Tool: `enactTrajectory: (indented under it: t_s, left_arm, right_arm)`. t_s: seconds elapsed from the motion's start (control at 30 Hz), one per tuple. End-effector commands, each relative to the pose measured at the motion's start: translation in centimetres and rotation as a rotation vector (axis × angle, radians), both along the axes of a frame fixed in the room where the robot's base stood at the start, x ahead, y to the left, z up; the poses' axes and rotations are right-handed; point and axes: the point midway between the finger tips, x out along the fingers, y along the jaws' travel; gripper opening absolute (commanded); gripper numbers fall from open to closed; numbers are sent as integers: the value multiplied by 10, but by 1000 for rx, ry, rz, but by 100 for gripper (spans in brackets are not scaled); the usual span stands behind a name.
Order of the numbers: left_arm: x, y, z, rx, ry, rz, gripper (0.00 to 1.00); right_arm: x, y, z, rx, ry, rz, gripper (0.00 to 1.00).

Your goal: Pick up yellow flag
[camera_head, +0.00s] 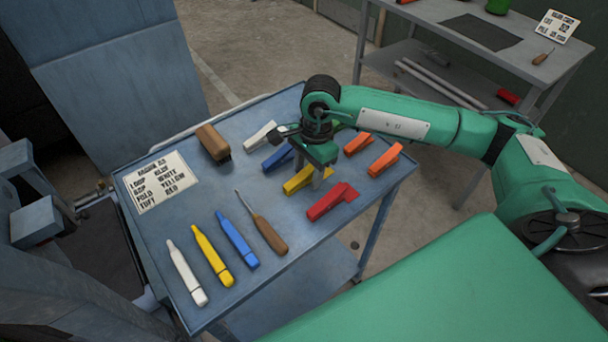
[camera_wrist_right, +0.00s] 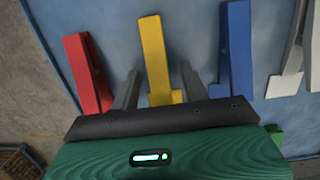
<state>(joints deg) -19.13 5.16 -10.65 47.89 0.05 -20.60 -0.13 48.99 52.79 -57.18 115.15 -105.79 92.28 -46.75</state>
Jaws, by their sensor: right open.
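A yellow flag-like piece (camera_head: 296,183) lies on the blue table, partly covered by my right gripper in the head view. It also shows in the wrist view (camera_wrist_right: 153,50), lying between the two finger lines. My right gripper (camera_head: 320,176) is open and points down over it, with a finger on either side in the wrist view (camera_wrist_right: 159,88). I cannot tell whether the fingers touch it. A separate yellow marker-like stick (camera_head: 212,256) lies near the table's front edge. My left gripper is not in view.
A red piece (camera_head: 331,202) and a blue piece (camera_head: 277,158) lie close on either side. White and orange pieces, a brown brush (camera_head: 213,144), a screwdriver (camera_head: 262,222), white and blue sticks and a lettered card (camera_head: 160,182) share the blue table (camera_head: 300,248).

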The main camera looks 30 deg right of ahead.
Motion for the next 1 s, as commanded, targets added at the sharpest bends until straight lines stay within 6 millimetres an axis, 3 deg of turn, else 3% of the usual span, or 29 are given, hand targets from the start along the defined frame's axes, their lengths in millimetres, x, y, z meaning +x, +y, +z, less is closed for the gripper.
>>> enactTrajectory:
  t_s: [0.13, 0.33, 0.77, 1.0]
  left_arm:
    - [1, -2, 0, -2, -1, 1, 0]
    - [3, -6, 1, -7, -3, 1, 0]
    - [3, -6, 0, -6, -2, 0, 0]
    - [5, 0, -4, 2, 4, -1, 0]
  right_arm:
    - [0, 0, 0, 0, 0, 0, 45]
    - [0, 0, 0, 0, 0, 0, 6]
    - [0, 0, 5, 1, -1, 0, 5]
    - [1, 0, 35, 1, -6, 1, 5]
